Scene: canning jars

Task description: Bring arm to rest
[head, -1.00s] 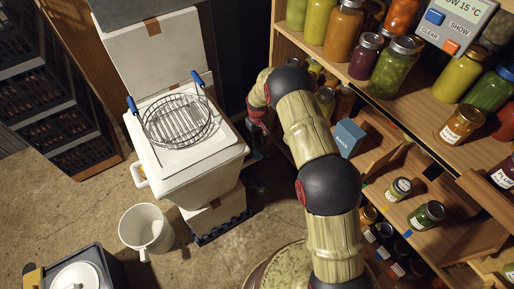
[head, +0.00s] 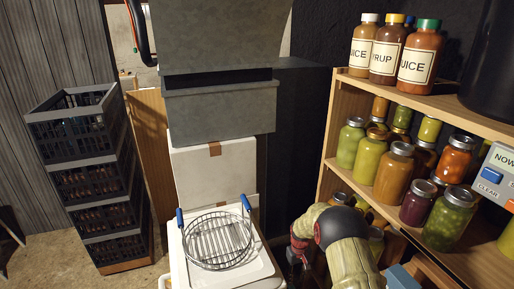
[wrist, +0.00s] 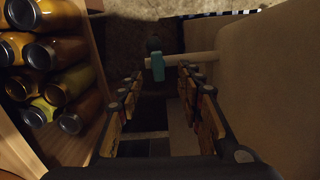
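My arm (head: 350,255), pale green with dark joints, shows at the bottom of the head view, in front of the jar shelf. My gripper hangs low beside the white tub, and in the head view only its dark red and black upper part shows. In the wrist view my gripper (wrist: 163,80) has its two padded fingers spread apart, with nothing held between them. A pale bar with a teal piece (wrist: 158,66) shows beyond the fingertips; I cannot tell what it is or how far off it lies.
The wooden shelf (head: 333,140) with several jars stands close on the right; jars (wrist: 50,70) also show at left in the wrist view. A wire basket (head: 218,240) sits on the white tub (head: 178,268). Black crates (head: 90,170) are stacked at left, with floor between.

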